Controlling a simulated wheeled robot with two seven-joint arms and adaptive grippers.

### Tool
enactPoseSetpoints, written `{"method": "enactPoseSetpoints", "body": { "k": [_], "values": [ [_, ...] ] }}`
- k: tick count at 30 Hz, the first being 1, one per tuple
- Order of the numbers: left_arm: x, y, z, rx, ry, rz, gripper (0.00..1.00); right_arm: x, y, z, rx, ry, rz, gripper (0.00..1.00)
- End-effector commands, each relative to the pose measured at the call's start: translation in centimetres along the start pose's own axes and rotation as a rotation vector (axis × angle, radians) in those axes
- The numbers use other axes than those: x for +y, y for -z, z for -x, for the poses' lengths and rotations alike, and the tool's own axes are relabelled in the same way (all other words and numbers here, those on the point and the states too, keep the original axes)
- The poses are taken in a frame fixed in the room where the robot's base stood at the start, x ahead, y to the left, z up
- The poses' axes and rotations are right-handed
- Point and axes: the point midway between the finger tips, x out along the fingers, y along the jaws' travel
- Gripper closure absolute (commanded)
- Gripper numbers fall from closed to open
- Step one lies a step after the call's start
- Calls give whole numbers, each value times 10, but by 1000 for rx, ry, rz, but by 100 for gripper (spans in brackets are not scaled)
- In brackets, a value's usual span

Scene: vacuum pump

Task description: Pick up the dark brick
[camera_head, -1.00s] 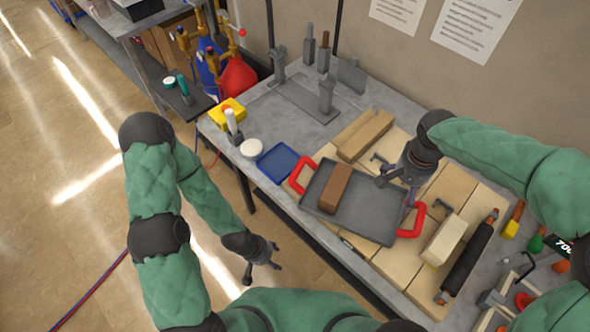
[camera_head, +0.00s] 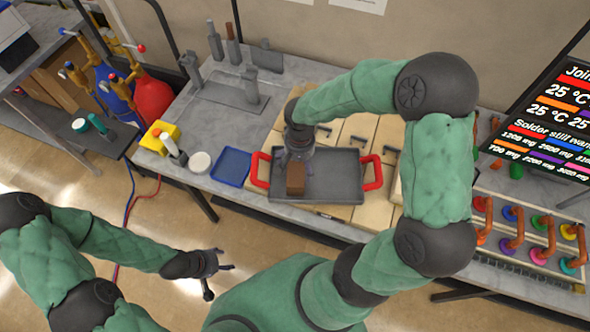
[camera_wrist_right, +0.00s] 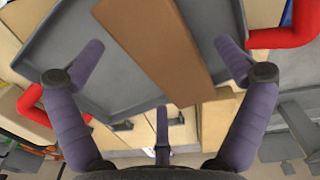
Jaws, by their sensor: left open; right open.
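The dark brick is a plain brown block (camera_head: 296,180) lying in a grey tray (camera_head: 340,187) with red handles, toward the tray's left side. My right gripper (camera_head: 297,162) is open above the brick and partly hides it in the head view. In the right wrist view the brick (camera_wrist_right: 160,50) runs slanted between the two spread purple fingers, with a gap on each side. I cannot tell how high the fingers are above it. My left gripper (camera_head: 214,272) is open and empty, out over the floor in front of the bench.
The tray rests on pale wooden boards (camera_head: 376,135) on the grey bench. A blue tray (camera_head: 232,166), a white round item (camera_head: 200,162) and a yellow block (camera_head: 165,132) stand to the left. Red tray handles (camera_head: 371,172) stick out at both ends. Several coloured pipe fittings (camera_head: 515,230) are at the right.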

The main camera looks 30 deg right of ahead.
Motion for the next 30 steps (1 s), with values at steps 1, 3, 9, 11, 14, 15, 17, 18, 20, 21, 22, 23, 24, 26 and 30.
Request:
{"method": "enactPoseSetpoints", "body": {
  "k": [1,3,9,11,14,15,17,18,20,21,22,23,24,26,30],
  "values": [
    [0,0,0,0,0,0,43,1,0,-7,-4,-1,0,0],
    [0,0,-1,0,0,0,43,2,0,-18,-5,-2,1,0],
    [-1,0,-4,0,0,0,43,2,2,-42,-2,-1,0,0],
    [-1,0,-4,0,0,0,43,2,3,-45,-1,0,0,0],
    [-1,0,-4,0,0,0,43,2,3,-46,0,0,0,0],
    [-1,0,-4,0,0,0,43,2,3,-46,0,0,0,0],
    [-1,0,-4,0,0,0,43,2,3,-46,0,0,0,0],
    [-1,0,-4,0,0,0,43,2,3,-46,0,0,0,0],
    [-1,0,-4,0,0,0,43,2,3,-46,0,0,0,11],
    [-1,0,-4,0,0,0,43,2,3,-46,0,0,0,23],
    [-1,0,-4,0,0,0,43,2,3,-46,0,0,0,31],
    [-1,0,-4,0,0,0,43,2,3,-46,0,0,0,40],
    [-1,0,-4,0,0,0,43,2,3,-46,0,0,0,51],
    [-1,0,-4,0,0,0,43,2,3,-46,0,0,0,68],
    [-1,0,-4,0,0,0,43,1,4,-45,2,1,0,83]
  ]
}}
